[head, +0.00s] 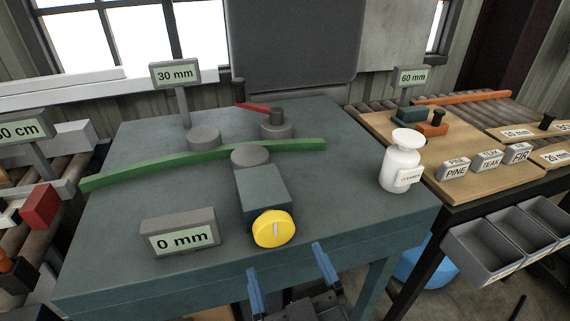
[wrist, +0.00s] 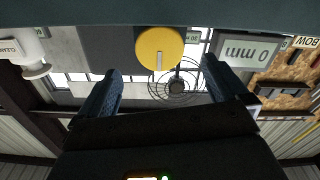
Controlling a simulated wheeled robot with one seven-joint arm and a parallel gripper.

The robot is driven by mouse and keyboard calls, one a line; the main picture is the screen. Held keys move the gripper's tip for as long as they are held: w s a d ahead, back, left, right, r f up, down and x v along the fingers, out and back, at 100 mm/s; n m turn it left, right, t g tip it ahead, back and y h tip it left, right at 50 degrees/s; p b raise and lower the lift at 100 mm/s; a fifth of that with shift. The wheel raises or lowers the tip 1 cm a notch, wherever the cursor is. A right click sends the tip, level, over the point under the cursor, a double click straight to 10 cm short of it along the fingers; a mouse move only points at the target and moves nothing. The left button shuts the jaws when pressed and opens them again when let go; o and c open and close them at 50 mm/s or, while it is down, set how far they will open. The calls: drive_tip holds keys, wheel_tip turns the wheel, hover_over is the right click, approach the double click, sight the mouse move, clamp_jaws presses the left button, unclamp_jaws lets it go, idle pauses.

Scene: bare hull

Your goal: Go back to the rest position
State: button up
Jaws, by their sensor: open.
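My gripper (head: 291,280) is open and empty, its two blue fingers apart at the front edge of the grey-green bench (head: 110,255) in the head view. In the wrist view my gripper (wrist: 160,85) shows its fingers on either side, below a yellow knob (wrist: 158,50). The yellow knob (head: 274,229) sits on the front of a grey-green block (head: 263,188) and stands apart from the fingers. A green curved strip (head: 150,168) lies across the bench against grey round posts (head: 250,156).
A 0 mm display (head: 180,232) stands front left on the bench. A white cleaner bottle (head: 401,162) stands at its right edge. Grey bins (head: 485,255) hang at the right. A wooden board with labelled blocks (head: 487,160) lies beyond.

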drive_tip(key=s+d+f+m+g+h, duration=0.1)
drive_tip(key=s+d+f, duration=0.2)
drive_tip(key=s+d, duration=0.35)
drive_tip(key=s+d+f+m+g, duration=0.1)
drive_tip(key=s+d+f, duration=0.2)
drive_tip(key=s+d, duration=0.3)
drive_tip(key=s+d+r+m+h, duration=0.1)
drive_tip(key=s+d+r+h, duration=0.1)
drive_tip(key=s, duration=0.6)
drive_tip(key=s+d+r+m+h, duration=0.2)
drive_tip(key=s+d+r, duration=0.1)
drive_tip(key=s+d, duration=0.3)
drive_tip(key=s, duration=0.2)
drive_tip(key=shift+s+r+m+g, duration=0.3)
drive_tip(key=shift+s+r, duration=0.05)
drive_tip(key=shift+r, duration=0.05)
